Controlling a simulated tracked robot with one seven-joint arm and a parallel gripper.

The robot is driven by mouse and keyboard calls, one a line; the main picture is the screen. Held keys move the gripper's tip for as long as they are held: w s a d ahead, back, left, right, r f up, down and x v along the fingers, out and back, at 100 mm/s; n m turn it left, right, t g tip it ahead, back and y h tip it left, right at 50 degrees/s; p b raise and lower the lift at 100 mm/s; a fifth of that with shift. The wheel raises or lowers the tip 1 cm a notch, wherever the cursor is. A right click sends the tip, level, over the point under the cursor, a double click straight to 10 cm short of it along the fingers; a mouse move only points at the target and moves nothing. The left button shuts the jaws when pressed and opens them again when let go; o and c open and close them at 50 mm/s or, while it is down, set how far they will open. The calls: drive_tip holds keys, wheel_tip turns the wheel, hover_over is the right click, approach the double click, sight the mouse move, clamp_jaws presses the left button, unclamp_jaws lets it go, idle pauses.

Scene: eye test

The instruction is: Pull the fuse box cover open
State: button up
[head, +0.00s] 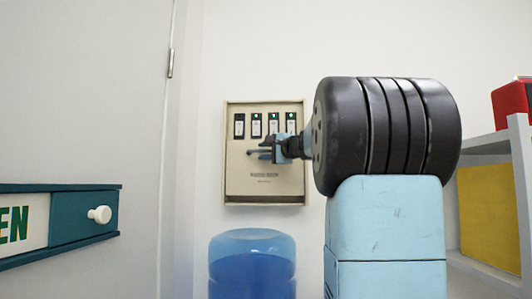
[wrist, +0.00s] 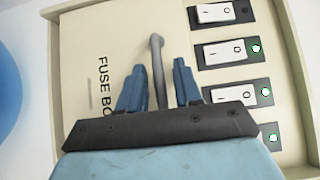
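The beige fuse box (head: 265,186) hangs on the white wall, with a row of white switches in black plates across its upper part. It fills most of the wrist view (wrist: 92,60), turned sideways, with the letters "FUSE BO" showing. Its cover looks flush with the frame, with no gap that I can see. A grey bar handle (wrist: 156,52) stands out from its face; in the head view it is partly hidden by my gripper (head: 262,149). In the wrist view my gripper (wrist: 159,66) has its two blue fingers apart, one on each side of the handle, with gaps on both sides.
A blue water bottle (head: 251,268) stands below the fuse box. A pale door (head: 90,90) is at the left, with a teal sign (head: 75,231) with a white knob in front. At the right, a grey shelf (head: 523,170) holds a red object (head: 512,102) and a yellow one (head: 488,215).

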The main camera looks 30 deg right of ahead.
drive_tip(key=s+d, duration=0.2)
drive_tip(key=s, duration=1.1)
drive_tip(key=shift+s+d+f, duration=0.2)
drive_tip(key=shift+s+d, duration=0.1)
drive_tip(key=shift+d, duration=0.05)
drive_tip(key=s+a+f+n+g+y, duration=0.1)
drive_tip(key=s+a+f+n+g, duration=0.25)
drive_tip(key=a+f, duration=0.6)
drive_tip(key=s+a+f+n+g+y, duration=0.15)
drive_tip(key=a+f+n+g, duration=0.25)
drive_tip(key=a+f, duration=0.55)
drive_tip(key=s+a+f+n+g+h, duration=0.2)
drive_tip(key=s+f+n+h, duration=0.1)
drive_tip(key=s+f, duration=0.4)
drive_tip(key=s+a+f+n+g+h, duration=0.2)
drive_tip(key=s+f+n, duration=0.3)
drive_tip(key=s+f, duration=0.3)
wheel_tip(320, 180, down, 4)
drive_tip(key=shift+a+f+g+h, duration=0.2)
drive_tip(key=shift+a+g+h, duration=0.2)
drive_tip(key=shift+a, duration=0.2)
